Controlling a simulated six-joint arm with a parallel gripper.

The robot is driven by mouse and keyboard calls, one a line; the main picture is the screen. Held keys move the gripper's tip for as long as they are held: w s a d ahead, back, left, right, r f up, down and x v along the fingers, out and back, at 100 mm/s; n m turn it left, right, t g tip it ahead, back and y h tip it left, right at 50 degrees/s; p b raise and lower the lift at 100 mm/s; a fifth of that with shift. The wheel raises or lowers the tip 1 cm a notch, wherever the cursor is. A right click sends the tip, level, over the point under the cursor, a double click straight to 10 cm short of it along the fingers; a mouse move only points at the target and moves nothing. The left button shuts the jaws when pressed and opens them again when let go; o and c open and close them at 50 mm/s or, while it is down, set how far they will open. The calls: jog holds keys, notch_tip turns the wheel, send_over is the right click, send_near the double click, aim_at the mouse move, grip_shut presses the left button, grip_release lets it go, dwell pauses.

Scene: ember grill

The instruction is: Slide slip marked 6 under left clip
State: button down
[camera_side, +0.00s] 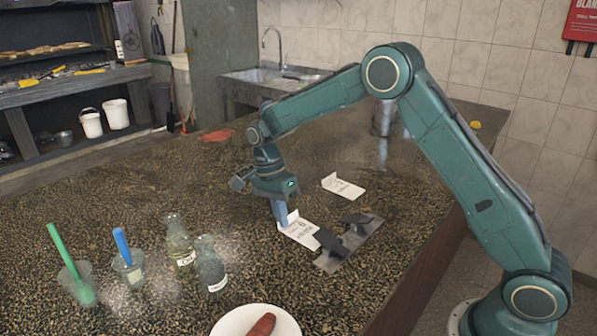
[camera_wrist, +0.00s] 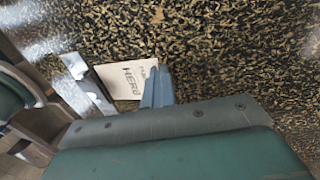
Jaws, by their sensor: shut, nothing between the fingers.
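A white slip (camera_side: 301,231) with dark print lies on the counter, its far end turned up beside my fingers. The mark looks like a 6 but is small. In the wrist view the slip (camera_wrist: 124,80) shows upside-down lettering. My gripper (camera_side: 281,220) is shut and empty, pointing down, fingertips at the slip's turned-up end; the fingers also show in the wrist view (camera_wrist: 157,88). A metal plate (camera_side: 330,262) carries two dark clips. The left clip (camera_side: 329,242) meets the slip's near end; I cannot tell whether the slip is under it. The right clip (camera_side: 357,219) looks empty.
Another white slip (camera_side: 344,187) lies behind the plate. Two bottles (camera_side: 210,265), cups with a green stick (camera_side: 60,250) and a blue stick (camera_side: 122,245), and a plate with a sausage (camera_side: 262,325) stand at front left. The counter's right edge is near the clips.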

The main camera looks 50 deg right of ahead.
jog(key=shift+s, duration=0.15)
jog(key=c, duration=1.7)
grip_release()
jog(key=shift+s+r+v, duration=0.1)
jog(key=shift+s+v, duration=0.15)
jog(key=shift+v, duration=0.9)
jog(key=shift+s+r+v, duration=0.1)
jog(key=shift+s+v, duration=0.2)
jog(key=shift+v, duration=0.8)
jog(key=shift+s+v, duration=0.25)
jog(key=shift+v, duration=0.9)
jog(key=shift+r, duration=0.1)
